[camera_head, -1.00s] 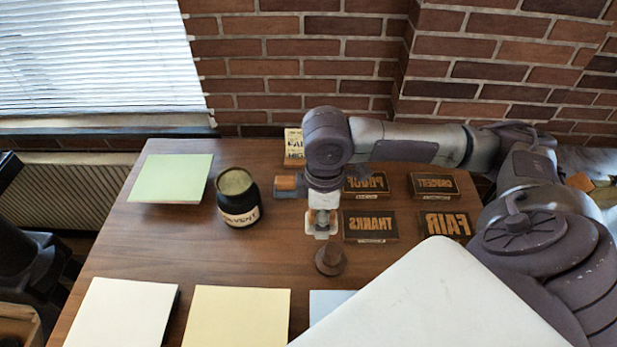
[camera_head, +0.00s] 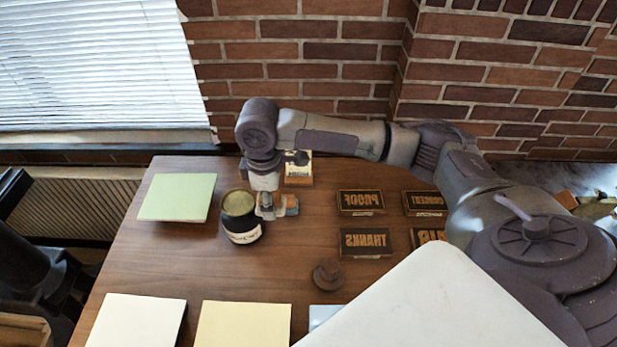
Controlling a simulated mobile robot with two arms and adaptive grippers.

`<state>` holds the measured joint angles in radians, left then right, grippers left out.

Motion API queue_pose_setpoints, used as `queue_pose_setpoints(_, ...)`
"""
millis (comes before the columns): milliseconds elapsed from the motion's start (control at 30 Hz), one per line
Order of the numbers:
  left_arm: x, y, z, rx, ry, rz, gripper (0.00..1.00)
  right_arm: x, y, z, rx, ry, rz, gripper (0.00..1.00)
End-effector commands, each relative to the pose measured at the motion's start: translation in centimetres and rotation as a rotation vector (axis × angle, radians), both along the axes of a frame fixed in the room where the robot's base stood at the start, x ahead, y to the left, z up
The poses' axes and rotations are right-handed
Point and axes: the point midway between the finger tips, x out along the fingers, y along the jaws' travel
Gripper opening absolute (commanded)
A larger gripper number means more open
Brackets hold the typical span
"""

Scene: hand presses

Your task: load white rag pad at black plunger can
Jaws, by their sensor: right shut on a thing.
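The black plunger can (camera_head: 241,229) stands upright at the left middle of the table, with a pale label and an olive-coloured round top. My right gripper (camera_head: 265,208) is low beside the can's right side, in front of a small grey and orange block (camera_head: 291,204). It is shut on a small pale thing, which I take for the white rag pad; the fingers mostly hide it. Whether the pad or fingers touch the can I cannot tell. My left gripper is not in view.
Dark lettered blocks, including PROOF (camera_head: 361,202) and THANKS (camera_head: 366,242), lie to the right. A brown round knob (camera_head: 328,276) stands in front. A green pad (camera_head: 177,196), a white pad (camera_head: 135,322) and a yellow pad (camera_head: 243,325) lie around. The table's middle-left is clear.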

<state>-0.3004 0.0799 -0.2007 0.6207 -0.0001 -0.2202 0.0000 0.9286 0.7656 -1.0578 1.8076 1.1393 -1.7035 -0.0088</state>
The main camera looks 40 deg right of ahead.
Motion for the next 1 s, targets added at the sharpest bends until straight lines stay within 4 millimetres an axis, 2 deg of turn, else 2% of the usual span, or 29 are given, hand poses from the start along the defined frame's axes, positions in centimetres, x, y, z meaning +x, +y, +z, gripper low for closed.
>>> queue_pose_setpoints(33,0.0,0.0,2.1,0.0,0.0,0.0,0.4,1.9,1.2,2.1,0.002,-0.003,0.002,0.23)
queue_pose_setpoints(200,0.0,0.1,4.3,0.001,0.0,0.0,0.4,6.0,3.5,4.1,0.0,-0.002,0.014,0.23)
queue_pose_setpoints(400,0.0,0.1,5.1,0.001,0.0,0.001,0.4,8.0,4.7,4.8,-0.001,0.0,0.021,0.23)
queue_pose_setpoints(667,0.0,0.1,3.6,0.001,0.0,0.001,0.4,8.1,4.8,3.7,-0.001,-0.001,0.022,0.23)
queue_pose_setpoints(1000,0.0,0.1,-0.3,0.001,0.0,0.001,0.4,8.1,4.7,0.6,-0.002,-0.001,0.022,0.23)
